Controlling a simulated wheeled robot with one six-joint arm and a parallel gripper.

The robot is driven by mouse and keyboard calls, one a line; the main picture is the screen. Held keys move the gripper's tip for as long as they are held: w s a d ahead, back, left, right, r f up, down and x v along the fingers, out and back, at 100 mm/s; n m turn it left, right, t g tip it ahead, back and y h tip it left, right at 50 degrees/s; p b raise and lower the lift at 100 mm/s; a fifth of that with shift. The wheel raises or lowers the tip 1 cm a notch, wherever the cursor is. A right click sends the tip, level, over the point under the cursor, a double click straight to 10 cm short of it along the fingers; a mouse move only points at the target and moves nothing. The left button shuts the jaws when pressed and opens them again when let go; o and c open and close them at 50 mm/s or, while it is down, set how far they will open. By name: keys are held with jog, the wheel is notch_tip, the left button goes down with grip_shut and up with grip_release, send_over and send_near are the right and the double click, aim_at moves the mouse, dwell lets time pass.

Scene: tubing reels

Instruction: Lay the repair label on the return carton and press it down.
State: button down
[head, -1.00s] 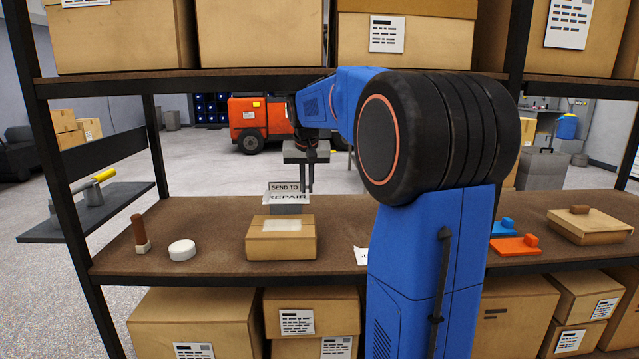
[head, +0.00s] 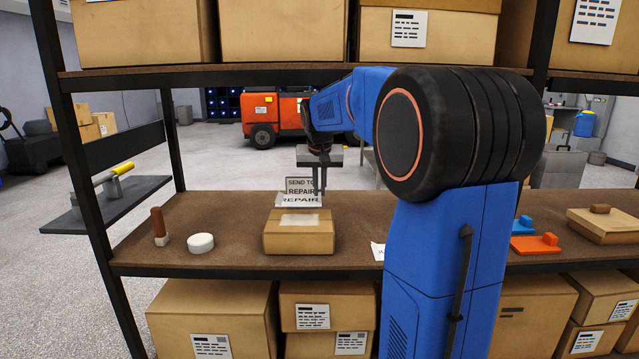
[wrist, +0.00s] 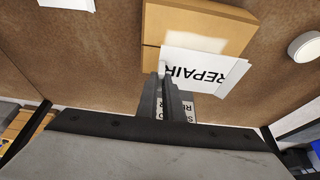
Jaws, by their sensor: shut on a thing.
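The return carton (head: 299,238) is a brown box with a pale patch on its top, standing on the middle shelf. The white repair label (head: 298,200) reads "REPAIR". My gripper (head: 319,189) is shut on the label's edge and holds it above the carton's far side. In the wrist view, the label (wrist: 205,70) sticks out beyond the fingers (wrist: 168,92) and overlaps part of the carton (wrist: 190,25). The label appears apart from the carton top, but the gap is unclear. A grey "SEND TO REPAIR" sign (head: 300,184) stands behind the carton, partly hidden by the label.
A white round puck (head: 201,243) and a brown-handled tool (head: 159,227) stand left of the carton. A small white paper (head: 378,251) lies to its right. An upper shelf (head: 250,74) with boxes runs above my arm. Dark posts frame the shelf.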

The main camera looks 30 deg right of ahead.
aim_at(320, 202)
jog(key=shift+f, duration=2.9)
jog(key=shift+f, duration=0.15)
jog(key=c, duration=1.8)
grip_release()
jog(key=v, duration=1.2)
jog(key=shift+d, duration=0.1)
